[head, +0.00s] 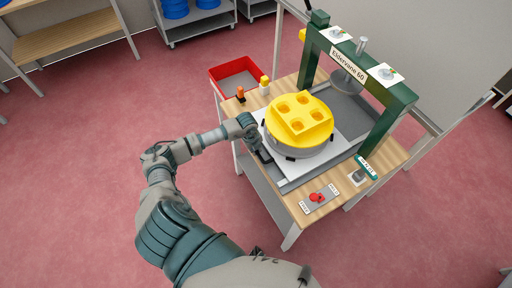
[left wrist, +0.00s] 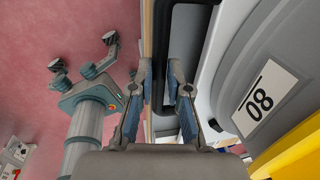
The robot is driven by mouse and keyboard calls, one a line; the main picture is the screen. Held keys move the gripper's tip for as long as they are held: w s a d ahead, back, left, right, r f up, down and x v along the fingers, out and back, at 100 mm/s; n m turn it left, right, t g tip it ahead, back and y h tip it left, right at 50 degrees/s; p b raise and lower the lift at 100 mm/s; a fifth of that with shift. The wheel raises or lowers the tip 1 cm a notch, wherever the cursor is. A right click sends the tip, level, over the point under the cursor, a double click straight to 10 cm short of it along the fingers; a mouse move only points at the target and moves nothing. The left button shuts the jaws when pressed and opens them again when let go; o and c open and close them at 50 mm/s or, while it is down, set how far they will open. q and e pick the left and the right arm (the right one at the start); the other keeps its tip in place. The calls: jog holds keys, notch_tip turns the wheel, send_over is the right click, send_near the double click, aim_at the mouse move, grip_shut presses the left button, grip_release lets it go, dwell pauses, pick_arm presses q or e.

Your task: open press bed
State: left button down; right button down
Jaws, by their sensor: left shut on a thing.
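The press bed is a pale flat plate (head: 342,130) on a wooden-topped bench, in front of the green press frame (head: 393,115). A round grey piece with a yellow top (head: 300,118) sits on it. My left gripper (head: 262,150) is at the bed's near left edge. In the left wrist view its fingers (left wrist: 162,85) are shut on a dark bar-like handle (left wrist: 183,40) at this edge; the exact grip is partly hidden.
A red bin (head: 236,76) is at the bench's back left, with two small bottles nearby. A red knob (head: 317,197) on a labelled plate is at the bench's front corner. Shelves and a trolley stand behind. The pink floor around is clear.

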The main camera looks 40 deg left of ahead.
pick_arm(q)
jog(key=shift+s+d, duration=0.1)
jog(key=shift+s, duration=0.2)
jog(key=shift+s+a, duration=0.15)
jog(key=shift+a, duration=0.05)
jog(key=c, duration=1.1)
grip_release()
jog(key=shift+c, duration=0.2)
jog(key=shift+r, duration=0.1)
notch_tip(320, 180, up, 12)
jog(key=s, duration=0.2)
jog(key=shift+a+f, duration=0.2)
jog(key=shift+a, duration=0.15)
